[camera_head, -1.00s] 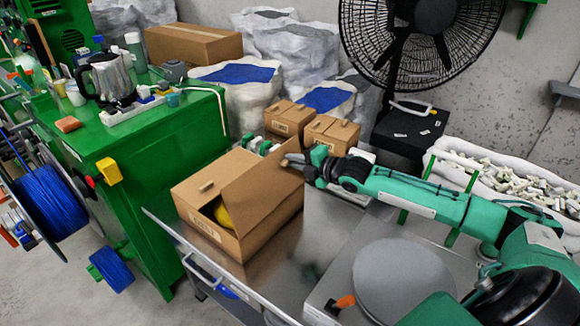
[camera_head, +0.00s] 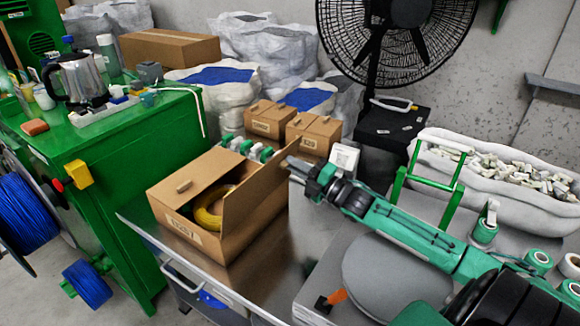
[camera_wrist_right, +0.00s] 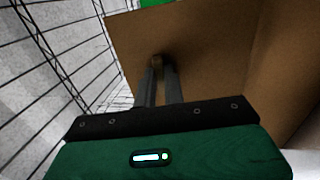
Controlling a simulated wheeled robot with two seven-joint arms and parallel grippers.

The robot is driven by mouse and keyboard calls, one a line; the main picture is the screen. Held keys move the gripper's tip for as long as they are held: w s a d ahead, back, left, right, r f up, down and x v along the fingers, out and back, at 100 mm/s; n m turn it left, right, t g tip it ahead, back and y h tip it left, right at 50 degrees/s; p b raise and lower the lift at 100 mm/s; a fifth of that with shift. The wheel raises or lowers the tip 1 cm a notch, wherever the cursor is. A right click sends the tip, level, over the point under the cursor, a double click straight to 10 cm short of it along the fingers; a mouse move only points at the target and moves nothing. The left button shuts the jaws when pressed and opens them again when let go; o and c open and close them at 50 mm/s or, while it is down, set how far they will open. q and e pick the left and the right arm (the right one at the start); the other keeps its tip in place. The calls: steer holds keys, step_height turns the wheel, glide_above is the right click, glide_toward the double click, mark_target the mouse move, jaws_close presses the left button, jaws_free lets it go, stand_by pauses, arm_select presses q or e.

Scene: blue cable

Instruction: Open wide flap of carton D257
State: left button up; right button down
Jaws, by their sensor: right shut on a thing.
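Carton D257 (camera_head: 238,234) is a brown box on the metal table, its label too small to read surely. Its wide flap (camera_head: 250,190) stands raised and tilted along the right side, and a yellow coil (camera_head: 213,208) shows inside. Another flap with a small tab (camera_head: 183,186) lies over the left part. My right gripper (camera_head: 291,162) is at the wide flap's upper right corner. In the right wrist view its fingers (camera_wrist_right: 160,68) are close together at the brown board, shut on the flap; the exact contact is partly hidden. My left gripper is not in view.
Two small closed cartons (camera_head: 268,119) (camera_head: 314,134) stand behind. Green-and-white rolls (camera_head: 250,150) lie just behind carton D257. A green cabinet (camera_head: 105,180) stands left.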

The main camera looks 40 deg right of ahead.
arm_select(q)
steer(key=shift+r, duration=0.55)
arm_select(e)
steer(key=shift+s+d+f, duration=0.2)
steer(key=shift+s+f, duration=0.4)
steer(key=shift+s, duration=0.05)
steer(key=shift+s+d+f, duration=0.15)
steer(key=shift+s+f, duration=0.45)
steer(key=shift+w, duration=0.1)
steer(key=c, duration=1.5)
jaws_free()
steer(key=shift+w, duration=0.2)
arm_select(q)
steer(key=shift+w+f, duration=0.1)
arm_select(e)
steer(key=shift+r, duration=0.1)
steer(key=shift+s, duration=0.1)
